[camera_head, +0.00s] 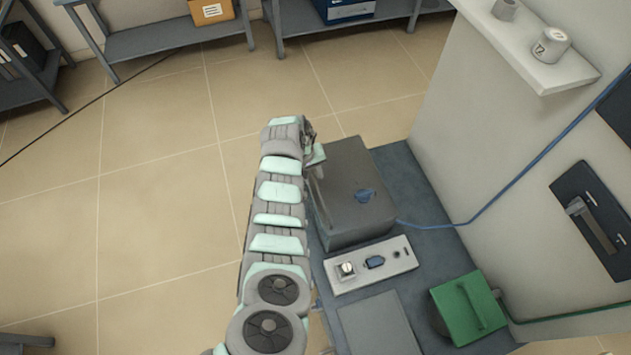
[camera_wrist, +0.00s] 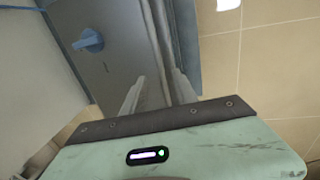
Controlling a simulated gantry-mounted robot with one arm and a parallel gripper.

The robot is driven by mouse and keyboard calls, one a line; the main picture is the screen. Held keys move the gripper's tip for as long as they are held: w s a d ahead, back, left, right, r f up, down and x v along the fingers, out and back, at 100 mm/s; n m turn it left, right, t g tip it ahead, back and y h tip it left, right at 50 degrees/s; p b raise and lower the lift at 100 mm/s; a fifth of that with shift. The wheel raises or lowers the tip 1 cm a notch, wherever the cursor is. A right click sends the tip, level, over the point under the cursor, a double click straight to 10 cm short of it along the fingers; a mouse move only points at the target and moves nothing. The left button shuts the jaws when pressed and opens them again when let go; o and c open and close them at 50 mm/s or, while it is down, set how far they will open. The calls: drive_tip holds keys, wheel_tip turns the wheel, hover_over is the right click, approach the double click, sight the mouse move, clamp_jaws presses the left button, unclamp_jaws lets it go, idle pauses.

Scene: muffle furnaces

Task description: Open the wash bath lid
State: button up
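The wash bath is a dark grey box (camera_head: 338,215) on the bench in the head view, its flat lid (camera_head: 345,170) down. A blue knob (camera_head: 365,195) sits on the lid and also shows in the wrist view (camera_wrist: 88,41). My gripper (camera_head: 313,150) is at the lid's far left corner, beside the box's left edge. In the wrist view pale finger shapes (camera_wrist: 180,86) lie close along the box edge. I cannot tell whether they touch it or how far apart they are.
A control panel (camera_head: 345,283) with a knob lies in front of the bath. A green box (camera_head: 468,308) is at the bench's right. A blue cable (camera_head: 480,212) runs right from the bath. A wall shelf (camera_head: 548,77) holds small pots.

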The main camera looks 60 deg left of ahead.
sight(317, 184)
drive_tip(key=shift+w+f+b, duration=0.25)
drive_tip(key=shift+f+b, duration=0.15)
drive_tip(key=shift+f, duration=0.8)
drive_tip(key=shift+w+f+b, duration=0.25)
drive_tip(key=shift+f+b, duration=0.1)
drive_tip(key=shift+f, duration=0.8)
clamp_jaws()
